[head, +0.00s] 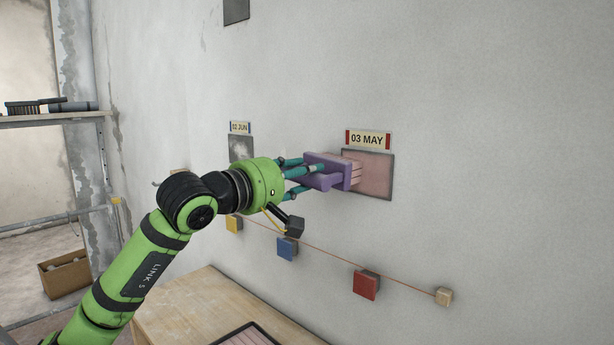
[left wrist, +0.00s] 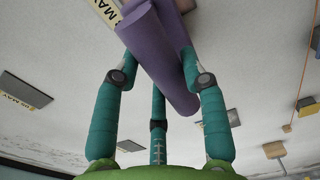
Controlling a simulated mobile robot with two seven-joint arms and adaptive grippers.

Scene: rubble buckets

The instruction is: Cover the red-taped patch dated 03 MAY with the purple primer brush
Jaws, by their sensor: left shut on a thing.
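The patch dated 03 MAY (head: 380,178) is a grey-edged square on the wall, with a pinkish face. Its label (head: 368,139) above has red tape at both ends. My left gripper (head: 303,172) is shut on the purple brush (head: 322,170), at the left side of this patch. The brush's pinkish front end (head: 354,174) overlaps the left part of the patch; I cannot tell whether it touches. In the left wrist view the purple handle (left wrist: 160,55) lies between the teal fingers, and the brush's front end is hidden. My right gripper is not in view.
A grey patch (head: 241,147) labelled 02 JUN with blue tape is to the left. Below, several coloured blocks, including a blue one (head: 287,249) and a red one (head: 366,285), hang along a string. A wooden table (head: 180,308) bears a dark-rimmed tray (head: 228,334).

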